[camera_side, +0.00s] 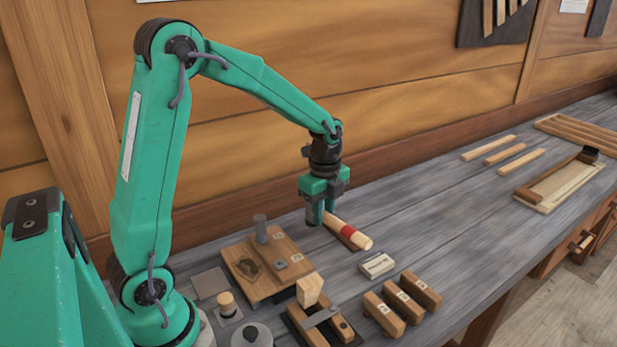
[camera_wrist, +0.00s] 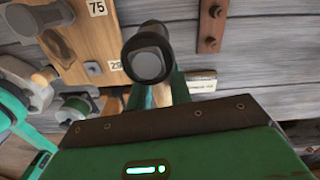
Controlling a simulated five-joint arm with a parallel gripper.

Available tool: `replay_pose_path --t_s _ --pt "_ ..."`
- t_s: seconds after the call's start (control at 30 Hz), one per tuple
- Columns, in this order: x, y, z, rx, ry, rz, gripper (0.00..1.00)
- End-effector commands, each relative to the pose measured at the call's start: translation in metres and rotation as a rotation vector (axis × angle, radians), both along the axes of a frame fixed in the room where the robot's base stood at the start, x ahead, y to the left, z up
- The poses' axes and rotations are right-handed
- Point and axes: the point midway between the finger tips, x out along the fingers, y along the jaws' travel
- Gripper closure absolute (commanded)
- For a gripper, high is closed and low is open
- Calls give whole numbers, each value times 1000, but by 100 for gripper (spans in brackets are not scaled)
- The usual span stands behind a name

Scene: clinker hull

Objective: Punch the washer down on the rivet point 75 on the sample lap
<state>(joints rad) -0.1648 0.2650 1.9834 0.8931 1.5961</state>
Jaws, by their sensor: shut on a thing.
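My gripper (camera_side: 318,207) hangs just above the bench, beside the sample board. In the wrist view a dark cylindrical tool head (camera_wrist: 148,55) with a grey end face sits at its fingers, which are shut on it. A wooden handle with a red band (camera_side: 362,241) is right beside the fingers; I cannot tell whether it joins that head. The sample lap (camera_side: 236,255) is a wooden board with a dark knot. Its labels 75 (camera_wrist: 96,8) and 29 (camera_wrist: 115,65) read in the wrist view. A grey metal post (camera_side: 260,229) stands on the board.
Several numbered wooden blocks (camera_side: 383,314) lie at the front right. A small pale block (camera_side: 377,265) lies behind them. A wooden tool with a metal band (camera_side: 321,317) and a knob-topped piece (camera_side: 227,303) stand at the front. The bench's middle right is clear.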

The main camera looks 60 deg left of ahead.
Motion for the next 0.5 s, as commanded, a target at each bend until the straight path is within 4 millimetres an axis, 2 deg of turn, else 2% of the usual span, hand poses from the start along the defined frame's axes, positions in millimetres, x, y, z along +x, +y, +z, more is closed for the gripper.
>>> replay_pose_path --t_s 0.27,0.5 --pt "-1 2 6 1 -5 7 100" --pt "-10 11 35 1 -8 42 100"
